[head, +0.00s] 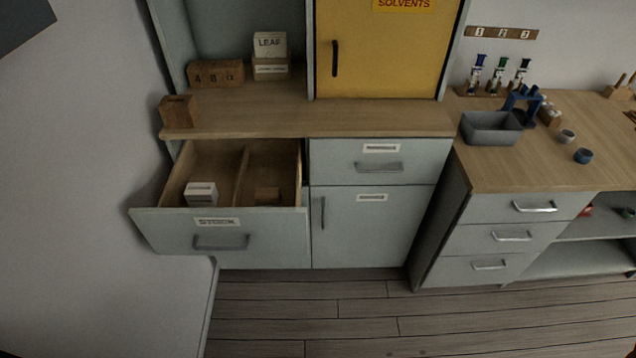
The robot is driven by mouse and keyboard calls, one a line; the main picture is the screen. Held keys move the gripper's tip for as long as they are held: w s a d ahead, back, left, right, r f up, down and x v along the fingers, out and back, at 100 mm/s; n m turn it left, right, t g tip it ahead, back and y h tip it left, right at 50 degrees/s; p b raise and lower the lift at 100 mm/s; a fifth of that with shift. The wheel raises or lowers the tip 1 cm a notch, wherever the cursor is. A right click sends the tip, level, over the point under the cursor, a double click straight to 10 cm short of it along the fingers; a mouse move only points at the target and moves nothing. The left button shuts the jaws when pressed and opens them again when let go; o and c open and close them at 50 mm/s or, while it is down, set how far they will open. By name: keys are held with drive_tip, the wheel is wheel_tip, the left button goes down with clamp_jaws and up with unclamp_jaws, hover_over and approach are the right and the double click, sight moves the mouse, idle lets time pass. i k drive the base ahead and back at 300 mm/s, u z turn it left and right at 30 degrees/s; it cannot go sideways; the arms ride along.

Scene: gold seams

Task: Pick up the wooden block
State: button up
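A brown wooden block (179,111) with a darker top sits at the left front edge of the wooden counter. I cannot tell from this view which one the task means. My gripper is not in view.
A white box (201,193) is in the drawer's left compartment. A LEAF box (270,45) stands at the back. The yellow SOLVENTS door (385,50) is shut. A grey bin (490,128) stands on the right bench. The floor (330,315) in front is clear.

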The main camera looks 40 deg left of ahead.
sight(268, 197)
drive_tip(key=z, duration=0.05)
drive_tip(key=i, duration=1)
drive_tip(key=u, duration=3.75)
drive_tip(key=i, duration=0.5)
drive_tip(key=u, duration=0.05)
